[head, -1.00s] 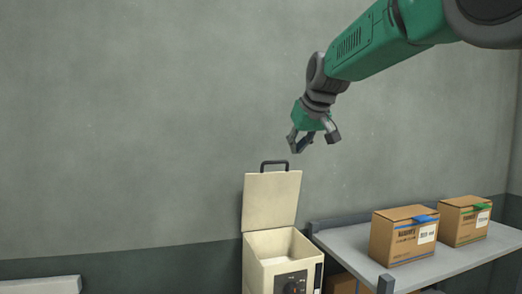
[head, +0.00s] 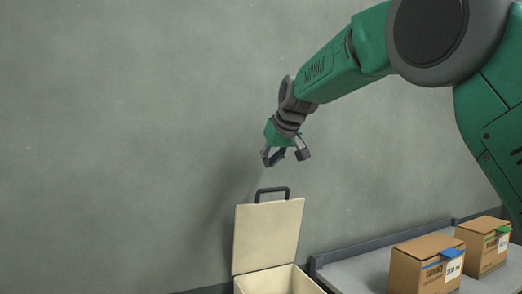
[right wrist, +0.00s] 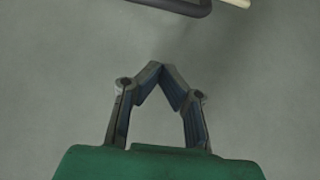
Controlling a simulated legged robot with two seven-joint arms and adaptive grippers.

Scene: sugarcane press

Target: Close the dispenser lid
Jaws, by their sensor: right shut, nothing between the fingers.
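The dispenser (head: 280,280) is a cream box at the bottom of the head view. Its lid (head: 268,236) stands upright and open, with a dark handle (head: 271,190) on its top edge. My right gripper (head: 284,161) is above the handle, apart from it, with its fingers pointing down. In the right wrist view its fingertips (right wrist: 158,70) meet and hold nothing. The handle also shows at the top of that view (right wrist: 185,6), beyond the fingertips, with a bit of the cream lid (right wrist: 238,2). The dispenser's lower front is cut off. My left gripper is not in view.
A grey table (head: 350,275) stands to the right of the dispenser. It bears a cardboard box with a blue tab (head: 412,272) and one with a green tab (head: 478,255). A bare grey wall (head: 120,130) is behind. The air left of the lid is free.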

